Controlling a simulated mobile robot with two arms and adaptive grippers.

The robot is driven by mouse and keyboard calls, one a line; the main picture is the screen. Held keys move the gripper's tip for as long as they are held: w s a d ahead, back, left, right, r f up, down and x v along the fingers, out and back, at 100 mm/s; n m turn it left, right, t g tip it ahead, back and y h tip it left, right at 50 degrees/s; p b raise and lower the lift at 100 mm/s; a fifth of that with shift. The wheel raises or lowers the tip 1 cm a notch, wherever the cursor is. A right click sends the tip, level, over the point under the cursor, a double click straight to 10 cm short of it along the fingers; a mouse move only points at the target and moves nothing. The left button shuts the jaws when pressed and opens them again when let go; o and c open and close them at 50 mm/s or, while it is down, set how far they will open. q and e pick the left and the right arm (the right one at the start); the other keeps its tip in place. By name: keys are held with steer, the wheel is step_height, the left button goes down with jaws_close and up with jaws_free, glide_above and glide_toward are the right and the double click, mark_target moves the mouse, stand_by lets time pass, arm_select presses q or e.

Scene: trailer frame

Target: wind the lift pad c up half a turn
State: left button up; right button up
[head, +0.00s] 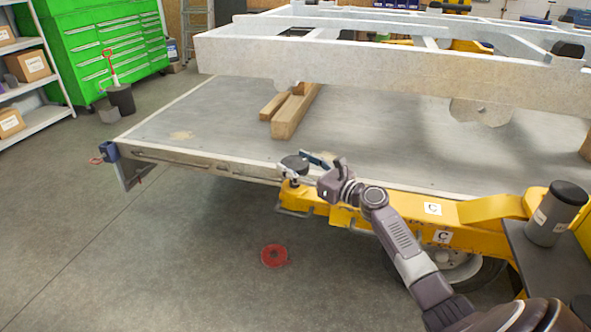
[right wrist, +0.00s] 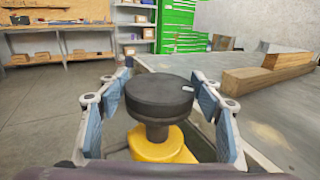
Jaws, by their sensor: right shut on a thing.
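Lift pad c is a round black pad on a thick dark stem, at the tip of the yellow lift arm (head: 400,203) labelled C. The pad (head: 294,162) sits beside the grey platform's front edge in the head view. It fills the middle of the right wrist view (right wrist: 160,97), with a small pale mark on the right of its top. My right gripper (head: 305,163) is shut on the pad, one blue-padded finger on each side. The fingers partly hide the pad's sides. My left gripper is in neither view.
A silver trailer frame (head: 390,66) stands over the grey platform (head: 215,128), with wooden blocks (head: 297,110) beneath. A grey canister (head: 557,213) stands at right. A red ring (head: 274,256) lies on the floor. Floor at left is mostly clear before the green cabinet (head: 105,45).

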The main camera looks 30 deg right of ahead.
steer(key=shift+f, duration=0.15)
steer(key=o, duration=1.2)
steer(key=v, duration=1.2)
